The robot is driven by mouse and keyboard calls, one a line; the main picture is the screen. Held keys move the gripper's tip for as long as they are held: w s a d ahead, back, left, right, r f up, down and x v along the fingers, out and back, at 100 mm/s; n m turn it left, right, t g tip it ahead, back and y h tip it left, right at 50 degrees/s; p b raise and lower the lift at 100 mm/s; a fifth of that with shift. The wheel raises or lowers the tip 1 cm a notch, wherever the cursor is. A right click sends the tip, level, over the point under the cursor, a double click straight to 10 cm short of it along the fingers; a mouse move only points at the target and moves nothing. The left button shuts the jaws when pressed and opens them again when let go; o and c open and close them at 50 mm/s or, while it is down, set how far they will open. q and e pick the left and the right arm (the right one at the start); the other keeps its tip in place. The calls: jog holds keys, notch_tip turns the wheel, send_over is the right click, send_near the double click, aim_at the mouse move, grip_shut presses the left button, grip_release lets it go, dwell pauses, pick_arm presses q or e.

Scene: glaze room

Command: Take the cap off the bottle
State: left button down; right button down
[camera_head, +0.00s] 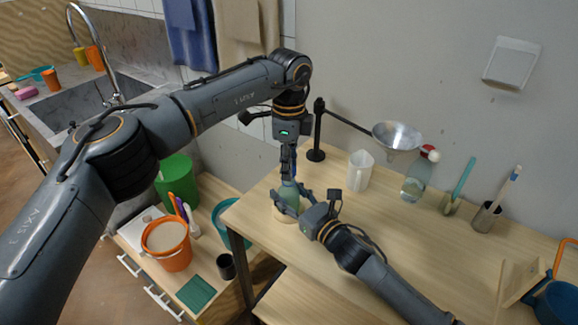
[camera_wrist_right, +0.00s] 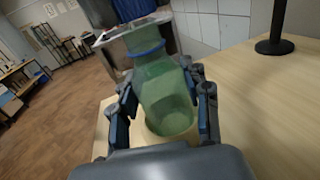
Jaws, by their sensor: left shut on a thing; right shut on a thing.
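A green translucent bottle (camera_head: 288,189) stands near the left edge of the wooden table, and its body also shows in the right wrist view (camera_wrist_right: 165,97). A blue ring (camera_wrist_right: 148,50) circles its neck. My right gripper (camera_head: 291,203) is shut around the bottle's body, one finger on each side; its fingers also show in the right wrist view (camera_wrist_right: 164,108). My left gripper (camera_head: 288,166) points straight down at the bottle's top and is shut there. The cap is hidden between its fingers in the head view.
A round pale base (camera_head: 284,218) lies under the bottle. A black stand (camera_head: 317,132) holds a metal funnel (camera_head: 397,136) behind. A white jug (camera_head: 359,170) and another bottle (camera_head: 414,185) stand to the right. An orange bucket (camera_head: 166,246) sits lower left. The table's right middle is clear.

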pick_arm(q)
jog(key=shift+r, duration=0.25)
jog(key=shift+r, duration=0.1)
jog(key=shift+r, duration=1.95)
pick_arm(e)
jog(key=c, duration=0.6)
grip_release()
jog(key=shift+o, duration=0.2)
jog(key=shift+s, duration=0.1)
